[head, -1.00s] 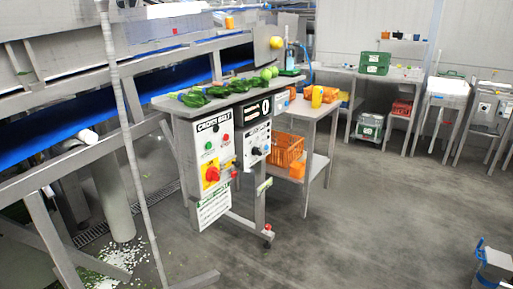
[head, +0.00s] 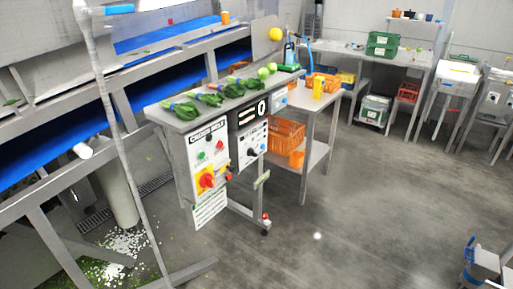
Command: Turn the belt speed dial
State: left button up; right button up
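The belt control stand is left of centre in the head view. Its white panel (head: 208,150) carries green and red buttons and a red rotary switch (head: 207,180) on yellow. Beside it, a second panel (head: 249,155) has a dark display (head: 250,112) and a small black knob (head: 252,152), which looks like the speed dial. The knob's pointer is too small to read. Neither of my grippers is in view.
Leafy greens (head: 209,99) lie on the stand's steel top. A blue conveyor belt (head: 60,136) runs behind at left. A side table (head: 312,104) with an orange crate (head: 285,136) stands right of the panels. Open floor (head: 360,210) lies in front and to the right.

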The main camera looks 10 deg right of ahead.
aim_at(251, 152)
jog(key=i+l+u, duration=0.1)
jog(key=l, duration=0.25)
jog(key=i+l, duration=0.25)
jog(key=l, duration=0.15)
jog(key=i+l+u, duration=0.15)
jog(key=l, duration=0.25)
jog(key=i+l+u, duration=0.1)
jog(key=l, duration=0.3)
jog(key=i+l, duration=0.25)
jog(key=l, duration=0.15)
jog(key=u, duration=0.05)
